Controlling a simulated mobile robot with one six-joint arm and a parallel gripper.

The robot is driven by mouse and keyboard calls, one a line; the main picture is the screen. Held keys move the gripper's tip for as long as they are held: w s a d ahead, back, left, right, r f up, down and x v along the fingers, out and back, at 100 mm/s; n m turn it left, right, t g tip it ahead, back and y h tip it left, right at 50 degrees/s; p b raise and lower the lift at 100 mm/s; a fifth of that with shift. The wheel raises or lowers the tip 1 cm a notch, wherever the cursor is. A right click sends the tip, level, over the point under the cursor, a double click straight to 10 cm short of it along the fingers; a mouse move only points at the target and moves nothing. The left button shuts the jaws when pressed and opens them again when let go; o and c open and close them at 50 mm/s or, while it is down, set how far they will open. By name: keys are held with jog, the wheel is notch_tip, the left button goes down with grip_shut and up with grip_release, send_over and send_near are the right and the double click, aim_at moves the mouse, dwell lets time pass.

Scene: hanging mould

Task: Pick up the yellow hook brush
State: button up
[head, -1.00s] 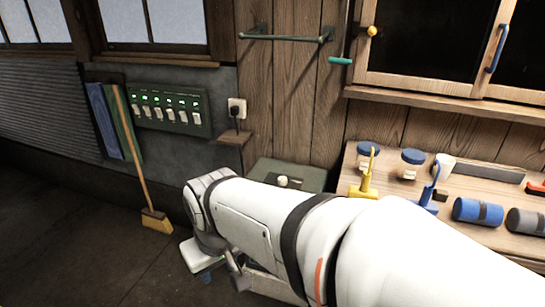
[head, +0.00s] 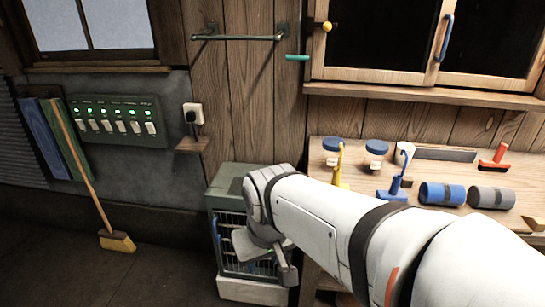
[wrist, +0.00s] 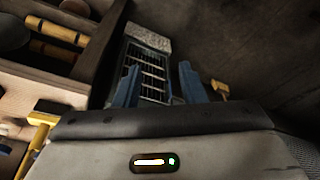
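The yellow hook brush (head: 338,168) stands on the wooden bench in the head view, its hooked handle up. My arm hides its lower part. In the wrist view a yellow T-shaped thing at the left edge, apparently this brush (wrist: 40,120), lies outside the fingers. My gripper (wrist: 160,86) shows two blue fingers spread apart with nothing between them. It points down toward the floor and a wire-fronted cabinet, left of the bench and away from the brush.
A blue hook brush (head: 397,188) stands right of the yellow one. Jars (head: 376,155), a blue roll (head: 441,193), a grey roll (head: 490,197) and a red-handled tool (head: 494,160) share the bench (head: 425,213). A green-topped cabinet (head: 240,178) stands left. A broom (head: 117,242) leans on the wall.

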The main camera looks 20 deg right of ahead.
jog(key=shift+o, duration=0.7)
jog(key=shift+f, duration=0.1)
jog(key=w+d+f+m+t+y+b, duration=0.1)
jog(key=w+f+m+y, duration=0.2)
jog(key=m, duration=0.5)
jog(key=w+d+f+m+y+b, duration=0.1)
jog(key=w+m+y, duration=0.3)
jog(key=m+y, duration=0.25)
jog(key=m+t+h, duration=0.8)
jog(key=m+t, duration=0.6)
jog(key=m, duration=0.6)
send_near(337, 175)
jog(key=w+f, duration=0.3)
jog(key=shift+w+a+b, duration=0.15)
jog(key=shift+a+b, duration=0.1)
jog(key=shift+b, duration=0.15)
jog(key=shift+w+d+m, duration=0.1)
jog(key=shift+d+m, duration=0.25)
jog(key=w+p, duration=0.1)
jog(key=w, duration=0.6)
jog(key=shift+w+a, duration=0.1)
jog(key=shift+w, duration=0.1)
